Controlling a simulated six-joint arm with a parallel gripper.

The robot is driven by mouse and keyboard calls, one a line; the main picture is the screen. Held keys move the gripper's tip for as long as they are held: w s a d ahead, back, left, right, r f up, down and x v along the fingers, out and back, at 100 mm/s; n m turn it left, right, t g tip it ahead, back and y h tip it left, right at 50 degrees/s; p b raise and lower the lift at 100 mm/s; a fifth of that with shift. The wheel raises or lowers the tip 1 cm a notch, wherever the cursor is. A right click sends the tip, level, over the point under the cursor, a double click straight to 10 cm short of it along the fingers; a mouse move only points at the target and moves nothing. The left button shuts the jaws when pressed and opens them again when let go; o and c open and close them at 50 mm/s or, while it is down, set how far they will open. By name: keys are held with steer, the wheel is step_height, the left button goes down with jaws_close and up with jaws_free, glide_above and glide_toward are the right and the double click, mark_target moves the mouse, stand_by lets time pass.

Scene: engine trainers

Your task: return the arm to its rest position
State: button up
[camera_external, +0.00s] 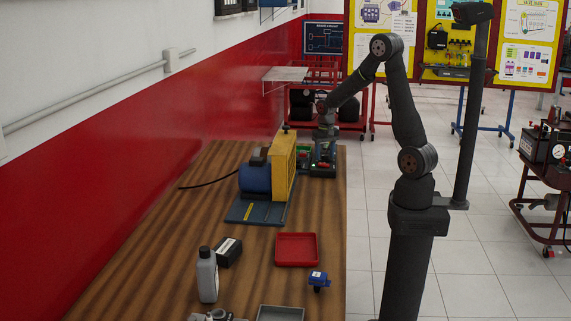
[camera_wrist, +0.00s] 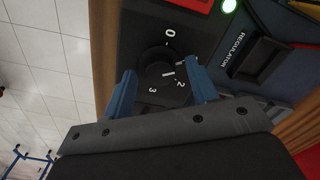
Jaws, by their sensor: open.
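My gripper (camera_external: 325,132) is at the far end of the bench, low over a dark control box (camera_external: 322,168). In the wrist view its two blue fingers (camera_wrist: 162,70) are open, one on each side of a black rotary knob (camera_wrist: 156,60). Whether they touch the knob cannot be told. The marks 0, 2 and 3 show around the knob. A short white mark lies by it, and I cannot tell whether it is a pointer or a numeral. A green lamp (camera_wrist: 229,5) is lit beside a panel marked REGULATOR (camera_wrist: 250,58).
A blue motor with a yellow guard (camera_external: 283,165) stands left of the control box. A red tray (camera_external: 296,249), a grey bottle (camera_external: 207,275), a black box (camera_external: 229,252) and a small blue part (camera_external: 318,280) lie nearer on the wooden bench (camera_external: 150,255). Open floor lies right.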

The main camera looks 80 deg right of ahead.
step_height(320, 180, up, 17)
step_height(320, 180, down, 17)
steer(key=shift+f, duration=0.2)
steer(key=shift+r+n, duration=0.15)
steer(key=shift+n, duration=0.35)
steer(key=n, duration=0.4)
steer(key=shift+n, duration=0.4)
steer(key=n, duration=0.6)
steer(key=shift+r, duration=0.65)
